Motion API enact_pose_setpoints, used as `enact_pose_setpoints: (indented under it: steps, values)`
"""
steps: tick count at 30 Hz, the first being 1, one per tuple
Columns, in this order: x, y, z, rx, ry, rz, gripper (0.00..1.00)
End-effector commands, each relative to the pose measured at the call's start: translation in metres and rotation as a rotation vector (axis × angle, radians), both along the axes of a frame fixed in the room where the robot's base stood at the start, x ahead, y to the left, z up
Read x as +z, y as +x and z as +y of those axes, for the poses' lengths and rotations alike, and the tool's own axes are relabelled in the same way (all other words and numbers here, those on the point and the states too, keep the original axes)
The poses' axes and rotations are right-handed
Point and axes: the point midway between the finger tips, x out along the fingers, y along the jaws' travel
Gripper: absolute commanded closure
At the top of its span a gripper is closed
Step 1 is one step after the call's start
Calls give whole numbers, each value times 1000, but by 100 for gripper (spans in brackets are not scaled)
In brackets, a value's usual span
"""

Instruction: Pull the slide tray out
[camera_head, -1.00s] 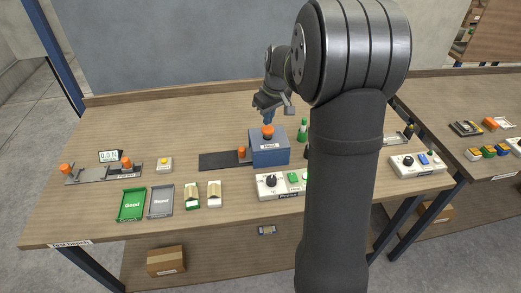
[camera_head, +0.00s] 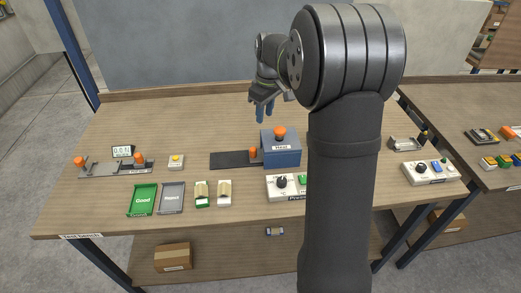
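The blue Heat box (camera_head: 282,153) stands near the middle of the bench with an orange knob (camera_head: 279,132) on top. The dark slide tray (camera_head: 230,160) runs out from the box's left side, flat on the bench. A small orange handle (camera_head: 253,153) stands upright on it, close to the box. My gripper (camera_head: 265,113) points down above and behind the tray, slightly left of the top knob. Its fingers look parted, with nothing seen between them. It is apart from both the handle and the knob. The inside of the box is hidden.
A press control box (camera_head: 287,187) stands in front, partly behind my arm. Green Good (camera_head: 143,199) and grey Reject (camera_head: 172,198) trays, two small packs and a yellow button (camera_head: 176,161) lie to the left. The bench behind the tray is clear.

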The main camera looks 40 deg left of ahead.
Motion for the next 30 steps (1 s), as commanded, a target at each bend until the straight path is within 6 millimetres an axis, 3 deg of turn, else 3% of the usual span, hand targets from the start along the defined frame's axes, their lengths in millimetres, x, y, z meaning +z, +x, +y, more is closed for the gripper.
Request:
enact_pose_setpoints:
  steps: [1,5,10,30]
  values:
    - [8,-11,12,69,-27,-1,68]
    - [20,-27,25,180,-83,1,68]
    - [9,-29,26,202,-97,3,68]
    - [-128,-29,25,198,-96,4,68]
